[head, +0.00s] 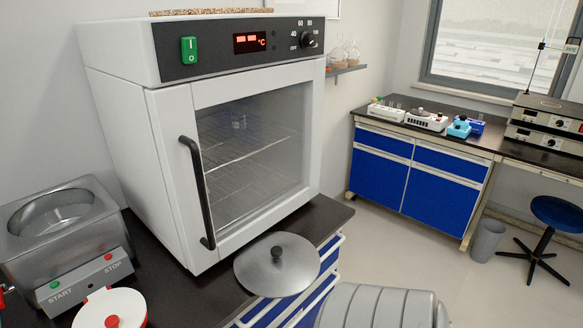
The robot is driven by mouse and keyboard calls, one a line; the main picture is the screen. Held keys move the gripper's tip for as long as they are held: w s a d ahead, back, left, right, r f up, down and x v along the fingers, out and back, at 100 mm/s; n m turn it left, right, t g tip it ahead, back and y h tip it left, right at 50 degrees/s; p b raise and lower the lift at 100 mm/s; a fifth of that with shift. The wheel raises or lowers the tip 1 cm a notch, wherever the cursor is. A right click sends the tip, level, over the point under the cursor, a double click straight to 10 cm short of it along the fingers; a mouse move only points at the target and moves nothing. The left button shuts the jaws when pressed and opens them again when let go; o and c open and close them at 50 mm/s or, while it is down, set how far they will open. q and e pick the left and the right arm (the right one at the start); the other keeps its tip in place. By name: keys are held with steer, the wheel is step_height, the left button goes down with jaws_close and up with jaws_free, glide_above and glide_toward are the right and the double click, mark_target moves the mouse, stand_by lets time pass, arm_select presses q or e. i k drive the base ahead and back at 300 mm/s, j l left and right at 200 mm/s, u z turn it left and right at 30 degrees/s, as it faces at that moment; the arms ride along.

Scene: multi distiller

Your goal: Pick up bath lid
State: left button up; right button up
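The bath lid (277,270) is a round grey metal disc with a black knob on top. It lies flat at the front edge of the dark counter, in front of the oven, and seems to overhang the edge. No gripper touches it in this view. The bath (62,232) is a metal box at the left with an open, round-rimmed top and a front panel marked START and STOP. Neither of my grippers can be made out, so their state does not show.
A large white oven (160,150) with a black handle (197,190) stands between bath and lid, its door shut. A white round piece with a red knob (112,318) is at the bottom left. Blue cabinets (380,184), a bin (487,241) and a stool (556,212) stand farther back.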

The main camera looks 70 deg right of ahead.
mark_target(276, 264)
steer(key=z, duration=1.95)
